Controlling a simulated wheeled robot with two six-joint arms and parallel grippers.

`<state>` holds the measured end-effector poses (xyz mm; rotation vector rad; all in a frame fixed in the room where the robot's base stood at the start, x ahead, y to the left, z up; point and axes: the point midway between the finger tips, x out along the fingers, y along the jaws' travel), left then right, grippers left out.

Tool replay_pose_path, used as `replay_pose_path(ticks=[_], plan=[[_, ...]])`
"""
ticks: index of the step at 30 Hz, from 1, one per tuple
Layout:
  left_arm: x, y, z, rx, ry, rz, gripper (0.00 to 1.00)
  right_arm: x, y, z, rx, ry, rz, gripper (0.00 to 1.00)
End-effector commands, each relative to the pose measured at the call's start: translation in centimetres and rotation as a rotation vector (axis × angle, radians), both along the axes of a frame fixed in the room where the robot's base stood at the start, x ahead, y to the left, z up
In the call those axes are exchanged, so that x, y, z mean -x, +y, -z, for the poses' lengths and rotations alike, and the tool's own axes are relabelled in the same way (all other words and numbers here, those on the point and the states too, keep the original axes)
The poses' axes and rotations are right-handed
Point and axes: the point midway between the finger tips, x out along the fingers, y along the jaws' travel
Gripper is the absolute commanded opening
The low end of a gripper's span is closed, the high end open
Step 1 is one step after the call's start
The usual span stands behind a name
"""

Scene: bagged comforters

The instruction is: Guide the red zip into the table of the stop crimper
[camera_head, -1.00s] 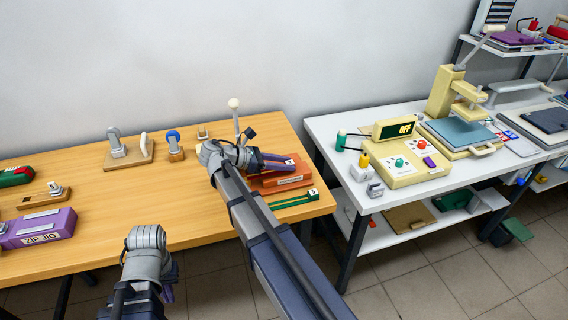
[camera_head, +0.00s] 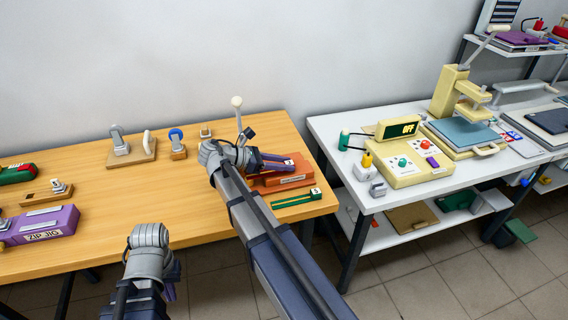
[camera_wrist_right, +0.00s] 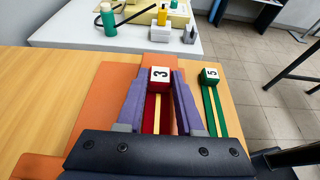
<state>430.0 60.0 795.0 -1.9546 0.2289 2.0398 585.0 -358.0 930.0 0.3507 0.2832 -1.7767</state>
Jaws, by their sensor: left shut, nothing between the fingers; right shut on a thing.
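The red zip (camera_wrist_right: 150,118) has a block marked 3 at its far end. My right gripper (camera_wrist_right: 158,105) is shut on it, with purple fingers on either side. In the head view, my right gripper (camera_head: 278,162) is over the orange stop crimper (camera_head: 290,179), by its lever with a pale knob (camera_head: 237,102). The crimper's orange surface (camera_wrist_right: 92,112) shows left of and beyond the fingers in the wrist view. I cannot tell whether the zip touches its table. My left gripper (camera_head: 169,292) is shut and empty, low at the front table edge.
A green zip marked 5 (camera_wrist_right: 213,108) lies right of the crimper. A purple zip jig (camera_head: 42,227) and several small tools stand on the left of the wooden table (camera_head: 120,195). A white table (camera_head: 325,128) with a cream press stands right, past a gap.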

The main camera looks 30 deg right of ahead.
Motion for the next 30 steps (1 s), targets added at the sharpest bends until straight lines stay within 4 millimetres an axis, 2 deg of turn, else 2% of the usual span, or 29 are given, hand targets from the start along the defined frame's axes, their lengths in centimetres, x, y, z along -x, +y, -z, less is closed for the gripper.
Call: replay_pose_path(ticks=[11,12,20,26,30], plan=[[0.0,0.0,0.46,0.0,0.0,0.0,0.0,0.0,-0.02,0.46,0.0,0.0,0.0,0.0],[0.0,0.0,0.36,0.0,0.0,0.0,0.0,0.0,-0.02,0.35,0.0,0.0,0.0,0.4],[0.0,0.0,0.35,0.0,0.0,0.0,0.0,0.01,-0.02,0.34,0.0,0.0,0.0,0.7],[0.0,0.0,0.35,0.0,0.0,0.0,0.0,0.0,-0.02,0.35,0.0,0.0,0.0,0.72],[0.0,0.0,0.35,0.0,0.0,0.0,0.0,0.0,-0.02,0.35,0.0,0.0,0.0,0.88]])
